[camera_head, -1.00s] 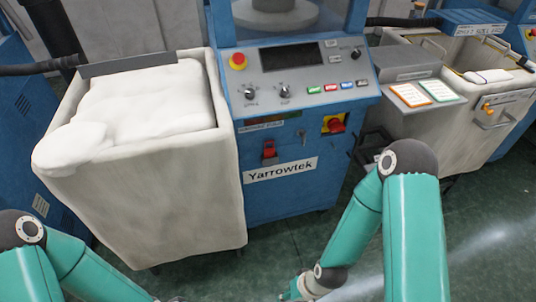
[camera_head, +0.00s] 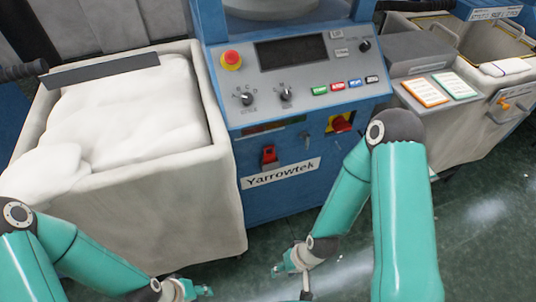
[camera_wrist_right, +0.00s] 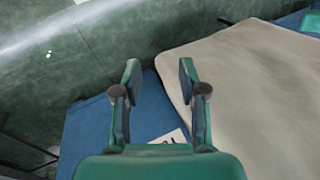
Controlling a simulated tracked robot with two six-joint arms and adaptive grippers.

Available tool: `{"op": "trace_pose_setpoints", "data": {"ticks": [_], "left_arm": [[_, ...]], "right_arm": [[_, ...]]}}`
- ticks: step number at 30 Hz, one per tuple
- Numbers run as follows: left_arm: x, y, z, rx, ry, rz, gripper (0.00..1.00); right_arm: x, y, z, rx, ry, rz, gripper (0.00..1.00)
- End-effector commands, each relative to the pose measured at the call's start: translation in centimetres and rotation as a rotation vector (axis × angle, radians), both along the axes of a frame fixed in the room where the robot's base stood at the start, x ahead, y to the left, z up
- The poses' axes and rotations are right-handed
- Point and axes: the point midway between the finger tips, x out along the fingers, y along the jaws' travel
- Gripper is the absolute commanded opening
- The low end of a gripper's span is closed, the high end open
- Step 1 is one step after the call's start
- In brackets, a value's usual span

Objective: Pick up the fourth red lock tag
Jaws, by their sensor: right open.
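One red lock tag (camera_head: 269,155) shows in the head view, on the blue front of the machine just above the Yarrowtek label. I see no other clear lock tag. My right gripper (camera_head: 290,270) is low in front of the machine, below the label and apart from the tag. In the right wrist view, its fingers (camera_wrist_right: 160,85) are spread with nothing between them. My left gripper (camera_head: 190,289) is at the bottom edge, in front of the cream bin; its finger opening is too small to judge.
A cream bin (camera_head: 150,210) full of white material stands left of the machine (camera_head: 290,200). A red knob on a yellow plate (camera_head: 340,123) is right of the tag. A second bin (camera_head: 460,135) stands at right. Green floor (camera_head: 480,235) is open at lower right.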

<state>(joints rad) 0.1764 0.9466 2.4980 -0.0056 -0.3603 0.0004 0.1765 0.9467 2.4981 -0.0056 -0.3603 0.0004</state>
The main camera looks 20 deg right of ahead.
Motion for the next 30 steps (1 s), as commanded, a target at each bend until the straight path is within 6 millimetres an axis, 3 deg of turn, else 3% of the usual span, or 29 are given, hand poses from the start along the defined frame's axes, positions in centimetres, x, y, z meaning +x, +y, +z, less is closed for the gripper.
{"op": "trace_pose_setpoints", "data": {"ticks": [7, 11, 13, 17, 20, 24, 30], "left_arm": [[-0.1, 0.0, 0.0, 0.0, 0.002, -0.001, 0.4], [-0.1, 0.0, -0.6, 0.0, 0.001, 0.0, 0.4], [-0.1, 0.0, -1.7, 0.0, 0.001, 0.0, 0.4], [-0.1, 0.0, -5.2, 0.0, 0.001, 0.0, 0.4], [-0.1, 0.0, -8.8, 0.0, 0.002, -0.001, 0.4], [-0.1, 0.0, -13.8, 0.0, 0.002, -0.001, 0.4], [-0.1, 0.0, -18.8, 0.0, 0.001, 0.0, 0.4]], "right_arm": [[-0.1, 0.0, 0.0, 0.0, 0.002, 0.001, 0.43], [0.6, -0.1, -0.3, -0.005, -0.021, 0.002, 0.65], [1.8, -0.4, -0.7, -0.015, -0.067, 0.003, 0.77], [5.9, -1.3, -1.3, -0.057, -0.232, 0.011, 0.77], [10.2, -2.4, -0.9, -0.109, -0.418, 0.018, 0.77], [15.6, -4.2, 1.6, -0.201, -0.7, 0.02, 0.77], [19.5, -6.3, 6.7, -0.325, -1.01, 0.004, 0.77]]}}
